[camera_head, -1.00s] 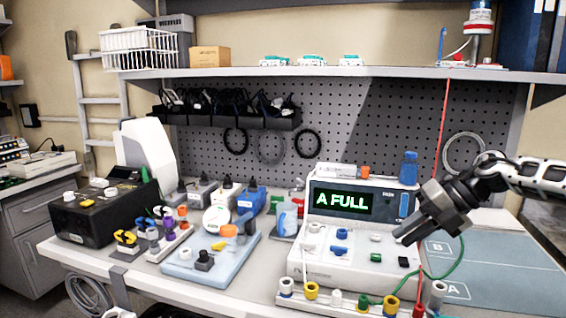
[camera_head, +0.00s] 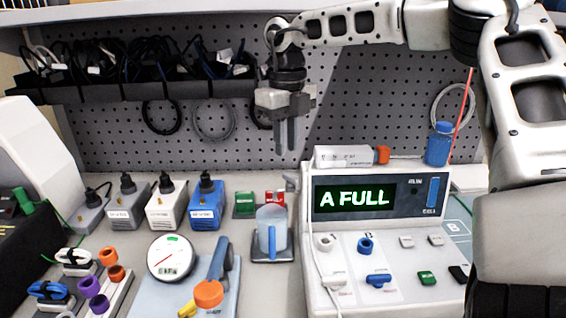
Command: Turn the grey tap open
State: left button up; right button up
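The pump (camera_head: 312,218) is a white console with a lit green "A FULL" display (camera_head: 352,198). On its sloped front, a pale grey-white tap (camera_head: 334,279) sits at lower left, its handle lying roughly sideways. A blue tap (camera_head: 378,280) is to its right. A white round port (camera_head: 324,242) and a blue round port (camera_head: 365,245) are above them. My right gripper (camera_head: 286,152) points down, its fingers together and empty. It is in the air in front of the pegboard, above and left of the pump, well apart from the tap. My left gripper is not in view.
A round gauge (camera_head: 171,257) and an orange-ended handle (camera_head: 209,293) are farther left. My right arm covers the right side.

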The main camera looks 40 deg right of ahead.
aim_at(285, 173)
notch_tip(285, 173, down, 6)
jog(key=shift+w+p, duration=0.15)
jog(key=shift+p, duration=0.15)
grip_shut()
